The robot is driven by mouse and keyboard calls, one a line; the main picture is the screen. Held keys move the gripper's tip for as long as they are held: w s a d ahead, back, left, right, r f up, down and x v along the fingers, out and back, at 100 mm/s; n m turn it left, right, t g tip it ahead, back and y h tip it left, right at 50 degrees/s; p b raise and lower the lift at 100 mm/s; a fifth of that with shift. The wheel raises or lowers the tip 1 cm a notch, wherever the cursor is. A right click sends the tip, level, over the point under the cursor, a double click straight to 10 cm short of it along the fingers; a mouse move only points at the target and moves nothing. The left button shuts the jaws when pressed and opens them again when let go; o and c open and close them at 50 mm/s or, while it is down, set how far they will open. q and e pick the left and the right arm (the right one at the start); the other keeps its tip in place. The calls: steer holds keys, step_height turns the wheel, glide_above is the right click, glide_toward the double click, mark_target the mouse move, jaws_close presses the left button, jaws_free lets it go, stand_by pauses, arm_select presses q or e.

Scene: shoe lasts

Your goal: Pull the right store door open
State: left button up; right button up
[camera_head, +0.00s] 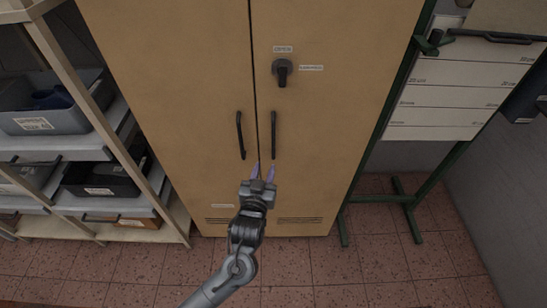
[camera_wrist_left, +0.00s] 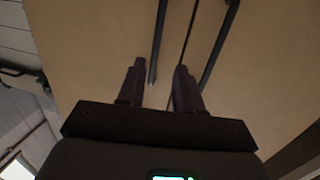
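A tan two-door store cabinet stands in the middle of the head view. Its right door (camera_head: 320,130) is shut, with a dark vertical bar handle (camera_head: 273,134) beside the centre seam. The left door (camera_head: 190,100) is also shut and has a similar handle (camera_head: 240,136). My left gripper (camera_head: 263,172) points at the cabinet just below the handles. In the left wrist view its fingers (camera_wrist_left: 159,68) are apart, with nothing clamped between them. One bar handle (camera_wrist_left: 158,40) ends near the gap between the fingertips; I cannot tell which door's it is. My right gripper is out of view.
A dark knob (camera_head: 282,72) sits higher on the right door. A shelf rack with grey bins (camera_head: 45,121) stands close on the left. A green-framed stand with white panels (camera_head: 435,110) stands to the right. The tiled floor (camera_head: 330,265) in front is clear.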

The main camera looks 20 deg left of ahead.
mark_target(273, 142)
arm_select(q)
steer(key=shift+t, duration=0.4)
steer(key=w+b, duration=0.1)
steer(key=w, duration=0.3)
steer(key=w+a+b, duration=0.1)
steer(key=w+b, duration=0.1)
steer(key=w, duration=0.2)
steer(key=w+b, duration=0.2)
steer(key=w, duration=0.2)
steer(key=shift+w+a+r, duration=0.25)
steer(key=shift+w+a, duration=0.05)
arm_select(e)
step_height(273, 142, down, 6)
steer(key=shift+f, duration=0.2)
arm_select(q)
jaws_close()
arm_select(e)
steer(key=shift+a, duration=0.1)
